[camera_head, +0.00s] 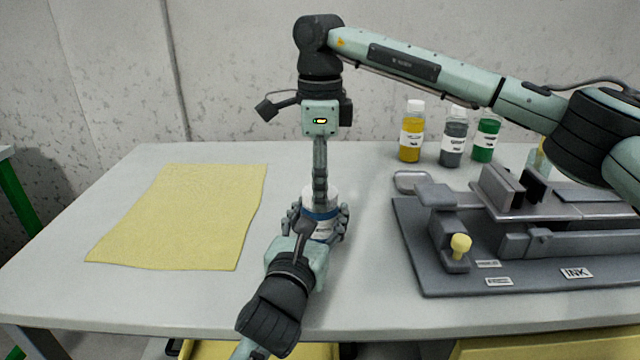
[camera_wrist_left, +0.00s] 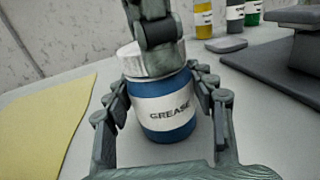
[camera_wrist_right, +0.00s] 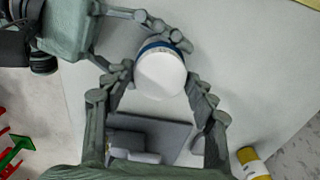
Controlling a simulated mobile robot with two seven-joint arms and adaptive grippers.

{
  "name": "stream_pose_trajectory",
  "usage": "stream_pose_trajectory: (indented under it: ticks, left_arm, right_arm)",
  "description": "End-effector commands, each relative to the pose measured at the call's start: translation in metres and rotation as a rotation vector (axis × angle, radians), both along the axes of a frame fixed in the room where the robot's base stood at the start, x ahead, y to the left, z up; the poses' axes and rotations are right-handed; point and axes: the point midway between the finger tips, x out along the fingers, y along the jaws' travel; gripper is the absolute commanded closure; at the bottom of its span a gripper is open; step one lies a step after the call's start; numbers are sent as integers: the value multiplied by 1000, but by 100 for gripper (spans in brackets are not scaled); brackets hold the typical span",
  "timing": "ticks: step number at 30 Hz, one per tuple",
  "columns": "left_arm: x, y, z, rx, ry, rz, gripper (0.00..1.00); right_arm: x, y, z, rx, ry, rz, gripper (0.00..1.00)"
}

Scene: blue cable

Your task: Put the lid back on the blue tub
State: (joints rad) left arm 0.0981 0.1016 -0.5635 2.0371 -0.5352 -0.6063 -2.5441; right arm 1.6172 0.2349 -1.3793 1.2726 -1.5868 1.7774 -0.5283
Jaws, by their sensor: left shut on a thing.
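The blue tub (camera_wrist_left: 168,132) stands upright on the table with a white label reading "GREASE"; in the head view (camera_head: 322,229) it is partly hidden. My left gripper (camera_head: 318,218) is shut around its sides. The white lid (camera_wrist_left: 131,62) sits at the tub's top in the left wrist view, looking slightly tilted; whether it is fully seated I cannot tell. In the right wrist view the round lid (camera_wrist_right: 160,75) lies between the fingertips of my right gripper (camera_wrist_right: 159,78), which points down from above. Its fingertips are at the lid's edges; whether they grip it is unclear.
A yellow sheet (camera_head: 185,215) lies on the table (camera_head: 90,290) at left. A grey ink fixture (camera_head: 440,280) with a yellow knob stands at right. Yellow (camera_head: 411,135), grey (camera_head: 453,140) and green (camera_head: 487,138) bottles stand behind it. Clear table lies around the tub.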

Motion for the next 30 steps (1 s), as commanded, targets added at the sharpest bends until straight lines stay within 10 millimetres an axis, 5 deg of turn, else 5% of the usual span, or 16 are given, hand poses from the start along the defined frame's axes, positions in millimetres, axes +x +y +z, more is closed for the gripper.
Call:
stream_pose_trajectory:
  ticks: [4,15,30]
  left_arm:
    - [0,0,0,0,1,0,100]
    - [0,0,0,0,1,0,100]
    - [0,0,0,0,1,0,100]
  right_arm:
    - [0,0,0,0,0,0,25]
    - [0,0,6,1,-2,0,25]
    - [0,0,101,1,-3,0,25]
